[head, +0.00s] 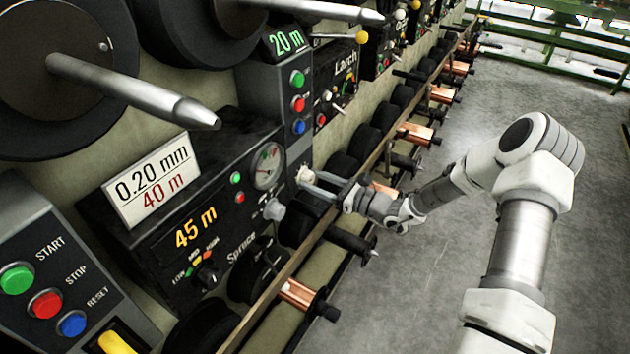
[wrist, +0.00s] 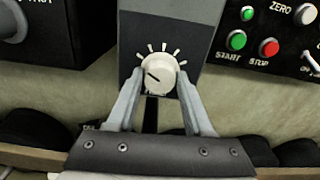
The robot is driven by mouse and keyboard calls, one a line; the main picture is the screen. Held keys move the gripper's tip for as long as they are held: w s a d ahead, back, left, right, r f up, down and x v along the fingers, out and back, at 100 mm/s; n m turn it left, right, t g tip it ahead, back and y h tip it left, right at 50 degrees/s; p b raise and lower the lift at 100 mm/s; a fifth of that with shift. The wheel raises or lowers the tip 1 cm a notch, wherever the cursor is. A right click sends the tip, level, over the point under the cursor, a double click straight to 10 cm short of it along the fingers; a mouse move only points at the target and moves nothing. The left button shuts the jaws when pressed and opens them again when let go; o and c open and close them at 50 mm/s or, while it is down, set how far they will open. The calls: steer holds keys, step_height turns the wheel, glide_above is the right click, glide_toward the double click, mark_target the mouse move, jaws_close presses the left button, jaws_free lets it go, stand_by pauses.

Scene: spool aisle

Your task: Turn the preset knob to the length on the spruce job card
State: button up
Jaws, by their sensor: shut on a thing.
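The spruce job card (head: 150,180) is white and reads 0.20 mm and 40 m. It stands on top of the black Spruce box, whose orange display (head: 195,228) reads 45 m. My gripper (head: 308,180) is shut on a cream knob (head: 303,174) on the grey column to the right of this box. In the wrist view the gripper (wrist: 158,82) has a finger on each side of the cream knob (wrist: 158,70). White tick marks fan above it, and its dark pointer line aims to the upper left. The label below it is too small to read.
A grey knob (head: 273,209) and a gauge (head: 267,165) are on the Spruce box. A green display (head: 284,40) above the grey column reads 20 m. The Larch box (head: 340,85) stands beyond. Copper spools (head: 300,294) line the rail below. The floor at right is clear.

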jaws_close()
